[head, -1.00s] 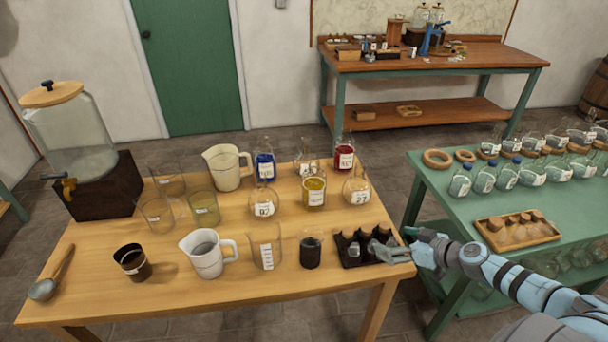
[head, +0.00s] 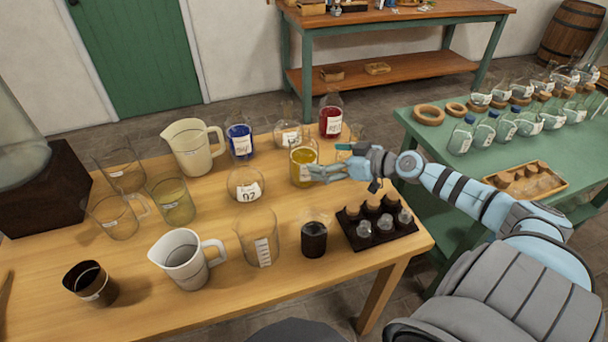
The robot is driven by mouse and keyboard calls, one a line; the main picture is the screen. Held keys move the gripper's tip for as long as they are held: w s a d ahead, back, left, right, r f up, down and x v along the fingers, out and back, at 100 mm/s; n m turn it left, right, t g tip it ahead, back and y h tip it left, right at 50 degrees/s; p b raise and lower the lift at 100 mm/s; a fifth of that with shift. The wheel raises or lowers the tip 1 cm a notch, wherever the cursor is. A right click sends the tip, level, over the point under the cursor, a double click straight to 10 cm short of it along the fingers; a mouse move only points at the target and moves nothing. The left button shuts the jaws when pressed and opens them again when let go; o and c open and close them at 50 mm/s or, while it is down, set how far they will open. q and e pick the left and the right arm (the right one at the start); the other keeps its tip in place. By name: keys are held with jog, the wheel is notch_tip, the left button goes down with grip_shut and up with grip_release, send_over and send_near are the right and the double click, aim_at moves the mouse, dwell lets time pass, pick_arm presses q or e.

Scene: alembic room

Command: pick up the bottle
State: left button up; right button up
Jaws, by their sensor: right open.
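Several labelled glass bottles stand on the wooden table. A bottle with yellow liquid (head: 302,162) stands mid-table. One with blue liquid (head: 240,140) and one with red liquid (head: 331,117) stand farther back. A clear bottle (head: 288,135) stands between those two, and another clear one (head: 245,187) stands left of the yellow one. My right gripper (head: 330,162) is open just right of the yellow bottle, its fingers reaching left and overlapping the bottle's right edge in the picture. I cannot tell whether they touch. My left gripper is out of view.
A dark rack with small bottles (head: 379,238) stands at the table's right end, beside a dark-filled beaker (head: 314,240). White jugs (head: 187,262), beakers and a dark cup (head: 90,285) fill the front and left. A green table (head: 440,140) with glassware stands right.

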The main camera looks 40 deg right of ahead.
aim_at(304, 154)
jog(key=x, duration=0.9)
jog(key=shift+d, duration=0.25)
jog(key=c, duration=2)
